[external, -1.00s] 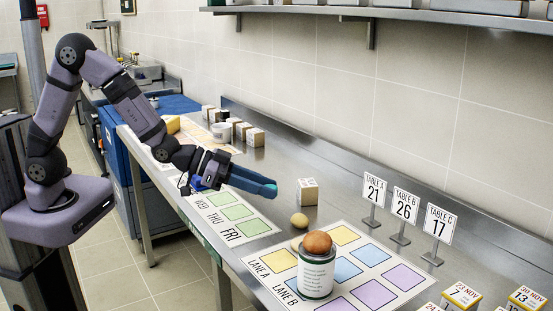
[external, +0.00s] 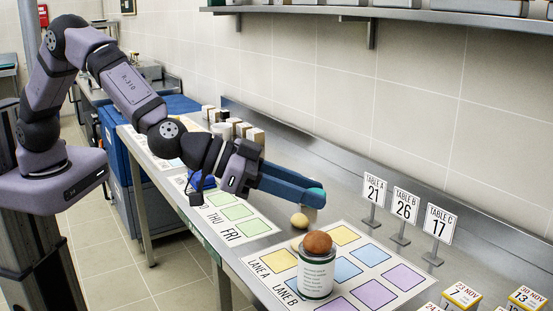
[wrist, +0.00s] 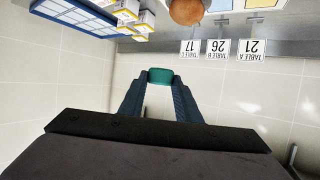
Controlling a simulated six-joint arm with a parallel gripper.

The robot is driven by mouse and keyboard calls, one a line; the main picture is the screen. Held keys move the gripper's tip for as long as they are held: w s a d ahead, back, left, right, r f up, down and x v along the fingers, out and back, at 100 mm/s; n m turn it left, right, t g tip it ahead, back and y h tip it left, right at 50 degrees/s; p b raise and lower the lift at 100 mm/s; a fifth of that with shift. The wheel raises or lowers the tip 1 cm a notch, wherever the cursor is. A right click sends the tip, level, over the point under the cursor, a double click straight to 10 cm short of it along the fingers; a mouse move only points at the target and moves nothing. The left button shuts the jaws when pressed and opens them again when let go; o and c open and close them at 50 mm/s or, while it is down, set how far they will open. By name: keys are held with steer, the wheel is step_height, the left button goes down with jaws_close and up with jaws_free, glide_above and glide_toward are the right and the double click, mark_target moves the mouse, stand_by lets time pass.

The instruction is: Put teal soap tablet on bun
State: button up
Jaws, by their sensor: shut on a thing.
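My gripper (external: 314,193) is shut on the teal soap tablet (wrist: 160,76), which sits between the fingertips in the wrist view. In the external view the gripper is above the counter, up and behind the bun, apart from it. The brown bun (external: 318,242) rests on top of a labelled can (external: 317,275) standing on the lane mat. The bun also shows at the top edge of the wrist view (wrist: 187,11), partly cut off.
The lane mat (external: 352,253) has coloured squares. Table signs (external: 405,207) stand at the right. Dated boxes (external: 463,297) are at the front right.

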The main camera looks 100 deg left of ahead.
mark_target(310, 235)
steer(key=a, duration=0.1)
steer(key=a+r, duration=0.2)
steer(key=shift+w+a+n+y, duration=0.1)
steer(key=shift+w+n+y, duration=0.2)
steer(key=shift+w+y, duration=0.1)
steer(key=shift+f, duration=5)
steer(key=shift+f+b, duration=0.15)
steer(key=shift+b, duration=0.15)
steer(key=o, duration=1.1)
steer(key=shift+h, duration=0.3)
steer(key=shift+c, duration=0.2)
